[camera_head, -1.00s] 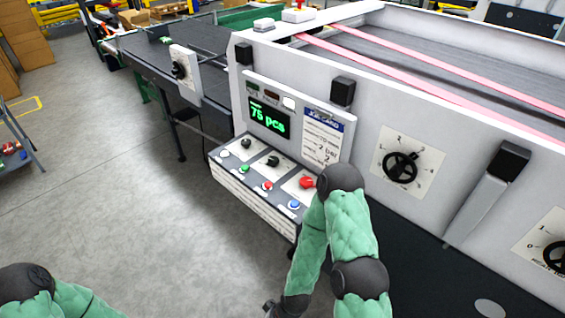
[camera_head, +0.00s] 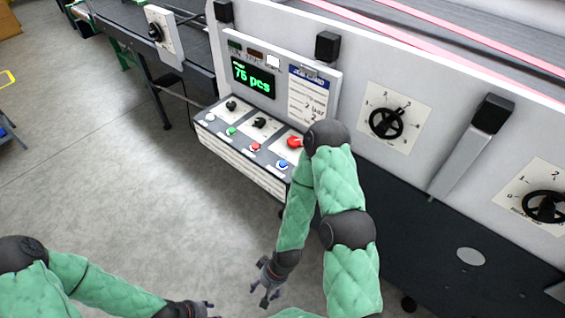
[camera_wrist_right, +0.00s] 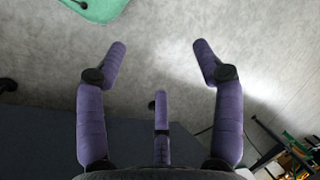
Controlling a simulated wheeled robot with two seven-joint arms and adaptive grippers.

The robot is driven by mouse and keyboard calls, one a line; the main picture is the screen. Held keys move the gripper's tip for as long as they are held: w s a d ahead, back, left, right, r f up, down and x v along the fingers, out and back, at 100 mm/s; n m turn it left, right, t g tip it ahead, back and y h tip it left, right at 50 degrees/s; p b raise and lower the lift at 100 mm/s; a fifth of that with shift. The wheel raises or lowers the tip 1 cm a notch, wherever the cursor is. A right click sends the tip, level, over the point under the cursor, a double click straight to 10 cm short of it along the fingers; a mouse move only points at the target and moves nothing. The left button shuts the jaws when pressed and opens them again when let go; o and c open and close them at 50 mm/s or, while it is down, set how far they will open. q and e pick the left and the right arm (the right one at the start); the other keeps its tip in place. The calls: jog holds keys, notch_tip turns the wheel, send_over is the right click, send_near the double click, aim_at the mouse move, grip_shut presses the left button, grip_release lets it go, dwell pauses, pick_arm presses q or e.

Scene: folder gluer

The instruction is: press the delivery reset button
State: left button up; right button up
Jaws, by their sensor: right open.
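The control box (camera_head: 232,164) on the machine's side has a front row of push buttons: white (camera_head: 210,117), green (camera_head: 231,131), red (camera_head: 255,147) and blue (camera_head: 282,164). Their labels are too small to read, so I cannot tell which is delivery reset. My right gripper (camera_head: 268,287) hangs below and in front of the box, apart from the buttons. In the right wrist view it (camera_wrist_right: 159,60) is open and empty, its purple fingers spread over grey floor. My left gripper (camera_head: 203,309) is at the bottom edge, partly cut off.
Black knobs (camera_head: 231,106) and a red switch (camera_head: 294,142) sit behind the buttons, under a lit green display (camera_head: 253,78). Handwheel dials (camera_head: 386,123) are on the white machine side to the right. Bare floor (camera_head: 110,190) lies in front.

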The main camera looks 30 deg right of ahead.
grip_shut()
dwell(1.2)
